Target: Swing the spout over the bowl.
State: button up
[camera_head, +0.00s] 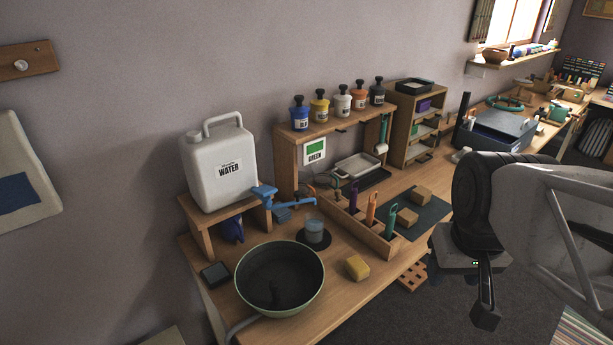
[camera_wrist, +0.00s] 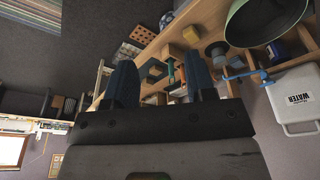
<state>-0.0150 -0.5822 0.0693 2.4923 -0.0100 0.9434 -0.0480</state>
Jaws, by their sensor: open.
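The blue spout (camera_head: 292,201) sticks out to the right from the tap of the white water jug (camera_head: 217,165). Its tip is above and behind the grey-blue cup (camera_head: 314,231), not above the bowl. The dark bowl with a pale green rim (camera_head: 321,283) stands at the front left of the bench. In the wrist view the spout (camera_wrist: 243,74) and bowl (camera_wrist: 240,37) show at the upper right, upside down. My gripper (camera_wrist: 161,78) is open and empty. In the head view my gripper (camera_head: 484,285) hangs right of the bench, well away from the spout.
A yellow sponge (camera_head: 357,267) lies right of the bowl. A wooden tool holder (camera_head: 362,232) with upright coloured tools stands right of the cup. A shelf with several paint bottles (camera_head: 341,104) stands behind. The space between my gripper and the bench front is open.

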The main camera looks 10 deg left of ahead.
jog(key=w+a+r+n, duration=0.1)
jog(key=w+a+n, duration=0.2)
jog(key=w, duration=0.4)
jog(key=w+a+r+n, duration=0.1)
jog(key=w+a+n, duration=0.15)
jog(key=w, duration=0.45)
jog(key=n+g, duration=0.3)
jog(key=n, duration=0.8)
send_over(297, 192)
jog(key=f, duration=1)
jog(key=shift+s+d+f, duration=0.25)
jog(key=shift+d+f, duration=0.05)
jog(key=shift+f, duration=0.1)
jog(key=shift+w+a+f, duration=0.2)
jog(key=shift+w+a, duration=0.05)
jog(key=shift+a, duration=0.05)
jog(key=shift+f, duration=0.1)
jog(key=shift+f, duration=3.85)
